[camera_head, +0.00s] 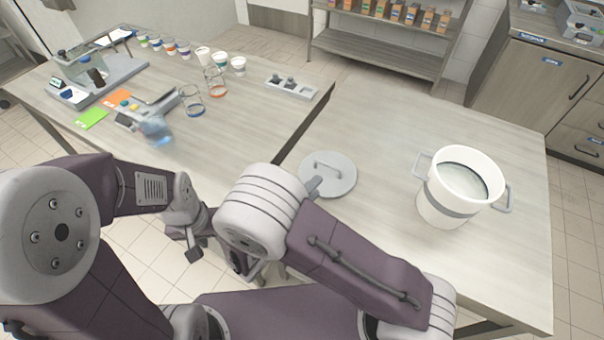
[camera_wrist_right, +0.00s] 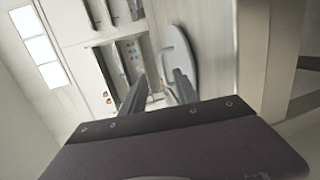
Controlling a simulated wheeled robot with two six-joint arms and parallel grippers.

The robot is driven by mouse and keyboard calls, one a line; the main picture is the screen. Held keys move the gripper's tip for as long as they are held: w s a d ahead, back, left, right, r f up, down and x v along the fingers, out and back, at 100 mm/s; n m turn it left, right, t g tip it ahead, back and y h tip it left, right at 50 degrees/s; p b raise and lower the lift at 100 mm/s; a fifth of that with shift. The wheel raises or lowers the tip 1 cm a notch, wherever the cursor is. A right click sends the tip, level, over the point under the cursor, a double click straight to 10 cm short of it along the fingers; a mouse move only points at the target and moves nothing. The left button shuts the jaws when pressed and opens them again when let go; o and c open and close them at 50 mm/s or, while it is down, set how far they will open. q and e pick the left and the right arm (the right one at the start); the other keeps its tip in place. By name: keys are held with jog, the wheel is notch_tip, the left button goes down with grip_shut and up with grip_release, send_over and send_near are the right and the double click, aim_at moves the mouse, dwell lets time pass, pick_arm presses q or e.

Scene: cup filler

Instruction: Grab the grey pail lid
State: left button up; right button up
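The grey pail lid (camera_head: 328,175) is a flat round disc with a bar handle on top. It lies on the right-hand table near its left edge. In the right wrist view the lid (camera_wrist_right: 181,62) shows at a steep angle just past the fingertips. My right gripper (camera_wrist_right: 158,90) is open, with a gap between its two dark fingers; I cannot tell whether it touches the lid. In the head view the right gripper is mostly hidden behind my own arm. My left gripper (camera_head: 195,247) hangs low in front of the left table, its opening unclear.
A white pail (camera_head: 447,205) with a grey band and side handles stands open on the right-hand table (camera_head: 400,125). Cups, a glass beaker (camera_head: 192,100) and grey trays stand on the left table (camera_head: 250,120). The table between lid and pail is clear.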

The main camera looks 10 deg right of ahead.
aim_at(332, 181)
jog(key=shift+w+d, duration=0.1)
jog(key=shift+d, duration=0.2)
jog(key=shift+w+d+f, duration=0.15)
jog(key=shift+w+d, duration=0.7)
jog(key=shift+d, duration=0.3)
jog(key=shift+w+d+f, duration=0.15)
jog(key=shift+w+f, duration=0.05)
jog(key=shift+w, duration=0.25)
jog(key=p+x, duration=0.1)
jog(key=x, duration=0.3)
jog(key=shift+w+d+f, duration=0.15)
jog(key=shift+d+f, duration=0.1)
jog(key=shift+d, duration=0.15)
jog(key=shift+w+d+f, duration=0.1)
jog(key=shift+w, duration=0.1)
pick_arm(q)
jog(key=shift+d+r, duration=0.25)
jog(key=shift+r, duration=0.5)
pick_arm(e)
grip_shut()
